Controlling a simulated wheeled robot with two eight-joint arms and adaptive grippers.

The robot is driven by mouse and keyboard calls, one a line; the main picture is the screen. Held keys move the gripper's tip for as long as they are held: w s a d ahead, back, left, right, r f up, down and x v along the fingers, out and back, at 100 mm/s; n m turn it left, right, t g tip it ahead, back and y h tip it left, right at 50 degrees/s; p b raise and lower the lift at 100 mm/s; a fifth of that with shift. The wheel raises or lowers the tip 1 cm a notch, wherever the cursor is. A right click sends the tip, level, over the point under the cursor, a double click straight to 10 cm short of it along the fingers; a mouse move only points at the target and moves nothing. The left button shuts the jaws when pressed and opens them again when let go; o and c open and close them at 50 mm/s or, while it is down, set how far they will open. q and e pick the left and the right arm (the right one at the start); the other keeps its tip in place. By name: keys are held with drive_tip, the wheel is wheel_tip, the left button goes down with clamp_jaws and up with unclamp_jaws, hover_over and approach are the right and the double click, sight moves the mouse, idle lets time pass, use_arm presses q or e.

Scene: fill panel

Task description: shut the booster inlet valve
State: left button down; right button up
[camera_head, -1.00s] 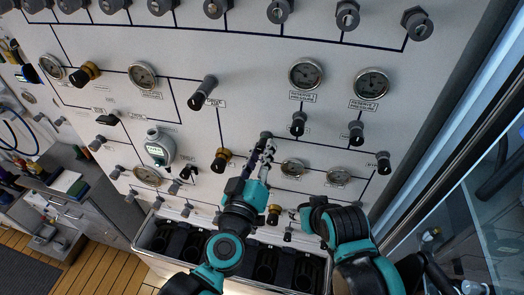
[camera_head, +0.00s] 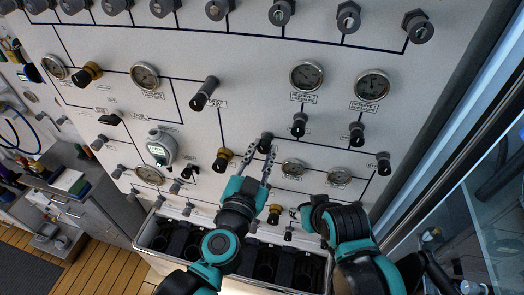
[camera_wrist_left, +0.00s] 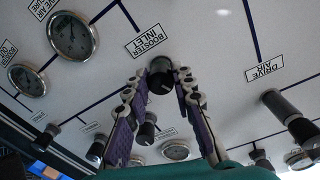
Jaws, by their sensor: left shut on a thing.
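The booster inlet valve is a dark knob (camera_head: 265,141) on the white panel. In the left wrist view the knob (camera_wrist_left: 160,76) stands just below the "BOOSTER INLET" label (camera_wrist_left: 155,40). My left gripper (camera_head: 265,150) reaches up to it from below, its two fingers on either side of the knob. In the left wrist view the fingertips of my left gripper (camera_wrist_left: 158,84) lie against the knob's sides. My right arm's dark wrist end (camera_head: 318,214) is at the lower right of the panel; its fingers cannot be made out clearly.
A brass-collared knob (camera_head: 222,160) is close on the left, and another (camera_head: 274,213) sits below right. A small gauge (camera_head: 293,169) is right of my left fingers. A trough of dark holders (camera_head: 160,218) runs under the panel. The "DRIVE AIR" knob (camera_wrist_left: 285,108) stands at the right.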

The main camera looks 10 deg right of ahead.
use_arm(q)
drive_tip(key=m, duration=0.4)
drive_tip(key=shift+m, duration=0.4)
idle(0.4)
drive_tip(key=c, duration=1.3)
unclamp_jaws()
drive_tip(key=shift+o, duration=0.2)
drive_tip(key=shift+s, duration=0.1)
drive_tip(key=v, duration=0.7)
drive_tip(key=shift+s+r, duration=0.15)
drive_tip(key=shift+s, duration=0.05)
drive_tip(key=shift+a, duration=0.15)
